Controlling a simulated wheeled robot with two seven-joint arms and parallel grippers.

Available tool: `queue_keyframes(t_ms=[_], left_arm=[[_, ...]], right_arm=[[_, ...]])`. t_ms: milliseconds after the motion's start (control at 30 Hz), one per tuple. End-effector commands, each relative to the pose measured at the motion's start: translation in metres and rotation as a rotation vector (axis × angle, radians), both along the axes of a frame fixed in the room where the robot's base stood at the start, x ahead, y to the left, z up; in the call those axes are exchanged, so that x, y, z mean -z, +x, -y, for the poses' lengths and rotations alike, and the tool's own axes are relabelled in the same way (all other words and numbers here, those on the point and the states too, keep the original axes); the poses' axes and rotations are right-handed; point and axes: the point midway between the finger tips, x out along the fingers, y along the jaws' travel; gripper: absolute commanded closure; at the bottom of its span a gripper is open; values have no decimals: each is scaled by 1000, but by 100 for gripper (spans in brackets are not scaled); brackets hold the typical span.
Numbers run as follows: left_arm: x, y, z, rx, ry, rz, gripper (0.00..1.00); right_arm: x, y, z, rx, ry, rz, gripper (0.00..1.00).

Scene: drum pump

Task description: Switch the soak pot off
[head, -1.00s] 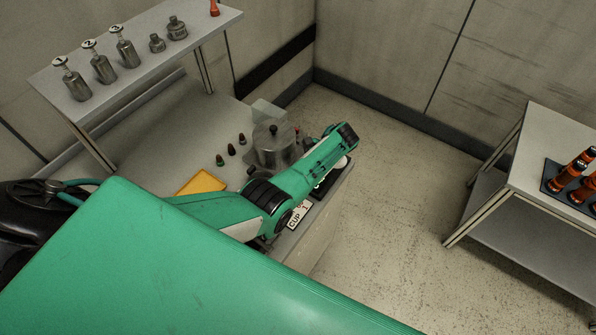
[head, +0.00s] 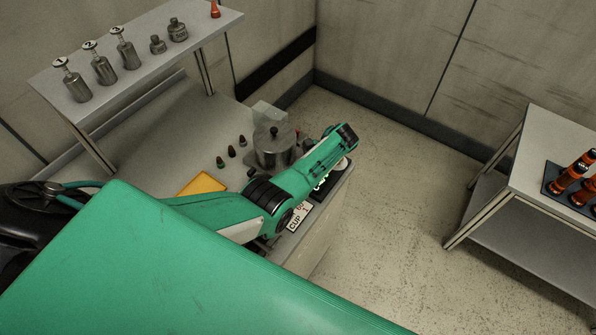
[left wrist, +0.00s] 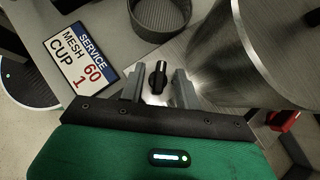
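The soak pot (head: 273,147) is a steel cylinder with a lidded top and dark knob, on the grey bench. Its wall (left wrist: 262,50) fills the upper right of the left wrist view. A small black switch knob (left wrist: 158,77) sits on a bright plate beside the pot. My left gripper (left wrist: 158,88) is open, with one grey finger on each side of the knob. I cannot tell whether either finger touches it. In the head view my left arm covers the gripper and knob. My right gripper is not in view.
A mesh cup (left wrist: 160,16) and a service sign (left wrist: 81,60) are close to the gripper. A red part (left wrist: 283,120) lies below the pot. A yellow tray (head: 203,183) and several small dark-topped pieces (head: 231,151) stand left of the pot.

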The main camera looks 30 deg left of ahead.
Motion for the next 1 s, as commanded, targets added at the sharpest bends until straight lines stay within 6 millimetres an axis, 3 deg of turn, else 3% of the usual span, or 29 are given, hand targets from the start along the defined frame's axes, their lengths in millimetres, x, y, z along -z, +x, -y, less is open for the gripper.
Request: queue_keyframes(t_ms=[267, 367, 633, 1000], left_arm=[[-19, 14, 17, 1, -1, 4, 67], [-35, 25, 31, 1, -1, 6, 67], [-82, 50, 64, 1, -3, 0, 67], [-97, 60, 77, 0, -1, -1, 67]], right_arm=[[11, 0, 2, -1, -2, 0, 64], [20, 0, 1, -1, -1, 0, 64], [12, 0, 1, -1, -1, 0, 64], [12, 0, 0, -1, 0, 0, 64]])
